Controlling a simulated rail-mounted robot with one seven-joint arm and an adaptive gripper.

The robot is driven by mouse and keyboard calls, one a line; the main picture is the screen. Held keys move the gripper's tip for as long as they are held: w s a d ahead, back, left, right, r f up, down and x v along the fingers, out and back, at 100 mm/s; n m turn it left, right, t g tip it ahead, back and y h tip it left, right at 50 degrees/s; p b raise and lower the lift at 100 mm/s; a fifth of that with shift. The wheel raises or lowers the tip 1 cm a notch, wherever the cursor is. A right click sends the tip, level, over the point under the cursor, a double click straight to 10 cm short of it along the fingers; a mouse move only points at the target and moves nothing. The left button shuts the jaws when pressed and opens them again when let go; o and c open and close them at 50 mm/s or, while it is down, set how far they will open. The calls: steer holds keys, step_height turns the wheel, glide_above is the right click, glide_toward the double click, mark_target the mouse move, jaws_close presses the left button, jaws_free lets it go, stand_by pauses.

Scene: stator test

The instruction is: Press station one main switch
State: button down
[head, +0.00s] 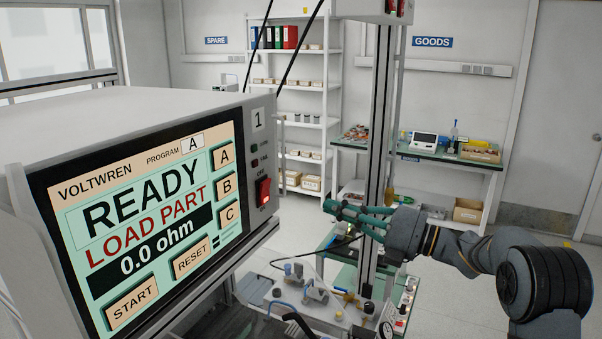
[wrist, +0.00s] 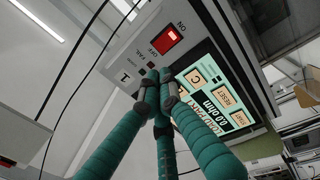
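The station one tester (head: 256,118) is a pale box labelled 1, at the left of the head view. Its main switch (head: 263,191) is a red rocker low on the right strip of its front. In the wrist view the switch (wrist: 166,40) is red and bright, with ON and OFF printed beside it. The screen (head: 140,220) is lit and reads READY, LOAD PART, 0.0 ohm. My gripper (head: 332,208) has teal fingers, drawn together and empty, to the right of the switch and apart from it. In the wrist view the fingertips (wrist: 158,92) appear below the switch.
A dark upright post (head: 377,150) stands behind my gripper. A fixture with clamps (head: 318,295) sits below, in front of the tester. Black cables hang above the tester. Shelves (head: 305,120) and a goods bench (head: 445,152) are far back.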

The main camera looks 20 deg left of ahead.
steer(key=shift+r, duration=0.15)
stand_by(0.3)
steer(key=shift+w, duration=0.1)
steer(key=p, duration=0.8)
glide_toward(268, 183)
steer(key=s+r+x, duration=0.1)
steer(key=x, duration=0.4)
steer(key=shift+w+a+f+p, duration=0.2)
steer(key=shift+w+a, duration=0.1)
steer(key=shift+a, duration=0.15)
steer(key=shift+w+a+f+p, duration=0.15)
steer(key=shift+w+a, duration=0.15)
steer(key=shift+a, duration=0.15)
